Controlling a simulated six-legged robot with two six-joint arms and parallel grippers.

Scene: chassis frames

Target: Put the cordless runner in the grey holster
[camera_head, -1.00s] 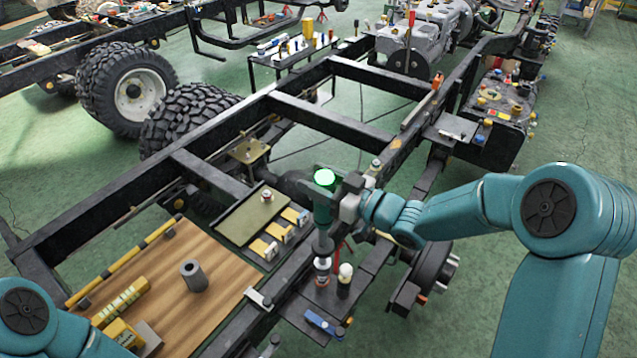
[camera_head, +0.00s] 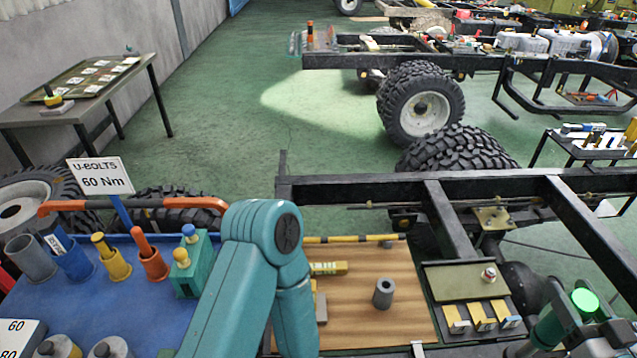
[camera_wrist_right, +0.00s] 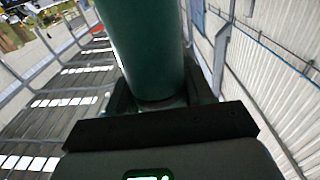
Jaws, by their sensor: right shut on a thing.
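The cordless runner (camera_head: 553,328) is a dark green tool with a glowing green end, at the bottom right of the head view. My right gripper (camera_head: 598,336) is shut on it beside the chassis, partly cut off by the frame edge. In the right wrist view the runner's green body (camera_wrist_right: 143,45) stands between the jaws (camera_wrist_right: 160,108). The grey holster (camera_head: 30,260) is an upright, open-topped tube on the blue cart at far left, well away from the runner. Its inside looks empty. My left arm shows in front of the cart, but its gripper is out of view.
Blue (camera_head: 73,262), yellow (camera_head: 113,265) and orange (camera_head: 153,264) holsters with tools stand beside the grey one. A U-BOLTS 60 Nm sign (camera_head: 100,178) rises behind. A wooden board (camera_head: 400,265) with a grey cylinder (camera_head: 383,293) lies between cart and runner. Chassis rails edge it.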

